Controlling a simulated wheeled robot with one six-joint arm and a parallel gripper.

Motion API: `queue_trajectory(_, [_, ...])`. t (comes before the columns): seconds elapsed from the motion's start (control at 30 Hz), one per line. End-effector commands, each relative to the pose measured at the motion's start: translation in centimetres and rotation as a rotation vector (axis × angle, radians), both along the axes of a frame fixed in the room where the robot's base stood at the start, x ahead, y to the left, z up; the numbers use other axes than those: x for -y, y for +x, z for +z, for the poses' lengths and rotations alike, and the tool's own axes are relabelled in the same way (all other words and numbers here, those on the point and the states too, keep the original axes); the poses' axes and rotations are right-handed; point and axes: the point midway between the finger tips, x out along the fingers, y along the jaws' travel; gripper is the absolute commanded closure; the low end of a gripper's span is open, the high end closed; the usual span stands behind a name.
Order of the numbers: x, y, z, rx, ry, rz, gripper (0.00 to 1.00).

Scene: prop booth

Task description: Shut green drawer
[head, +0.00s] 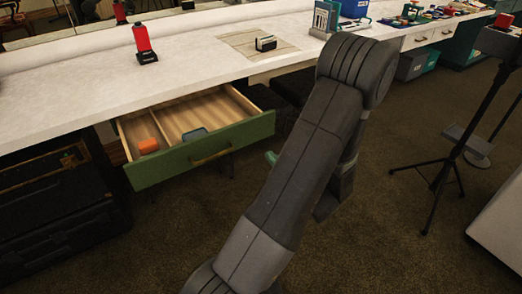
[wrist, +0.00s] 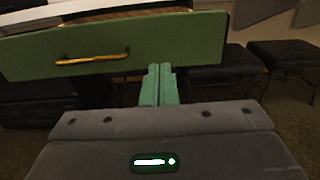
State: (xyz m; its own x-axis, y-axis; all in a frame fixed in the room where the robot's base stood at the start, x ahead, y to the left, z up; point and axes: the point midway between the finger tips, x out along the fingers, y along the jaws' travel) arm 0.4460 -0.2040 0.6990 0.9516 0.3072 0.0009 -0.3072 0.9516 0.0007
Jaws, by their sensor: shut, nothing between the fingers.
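The green drawer (head: 205,156) stands pulled out under the white counter in the head view. Its wooden inside shows, with an orange item (head: 147,146) and a blue-grey item (head: 194,134) in it. A brass handle (head: 211,158) is on its front. In the wrist view the drawer front (wrist: 185,40) and handle (wrist: 92,58) fill the upper left. My gripper (wrist: 159,72) has its green fingers shut and empty, in front of the lower right part of the drawer front. Whether they touch it I cannot tell. In the head view only a green fingertip part (head: 271,158) shows beside my arm.
The white counter (head: 90,85) runs above the drawer, with a red-topped device (head: 144,44) and a small box (head: 266,43) on it. Dark stools (wrist: 285,60) stand right of the drawer. A black tripod (head: 462,140) stands at the right. Carpet is clear between.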

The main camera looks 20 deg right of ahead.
Motion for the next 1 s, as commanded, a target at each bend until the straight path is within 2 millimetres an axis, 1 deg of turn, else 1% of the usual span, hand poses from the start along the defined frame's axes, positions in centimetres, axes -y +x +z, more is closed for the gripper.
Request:
queue_trajectory(0.17, [-1.0,2.5,0.0,0.002,-0.002,0.006,1.00])
queue_trajectory(0.5, [-3.0,8.7,-0.1,0.001,-0.003,0.005,1.00])
queue_trajectory(0.6, [-3.4,10.2,-0.1,0.002,-0.002,0.005,1.00])
queue_trajectory(0.8, [-4.1,12.1,0.0,0.001,-0.002,0.003,1.00])
queue_trajectory(1.0, [-4.1,12.6,0.0,-0.001,-0.001,0.002,1.00])
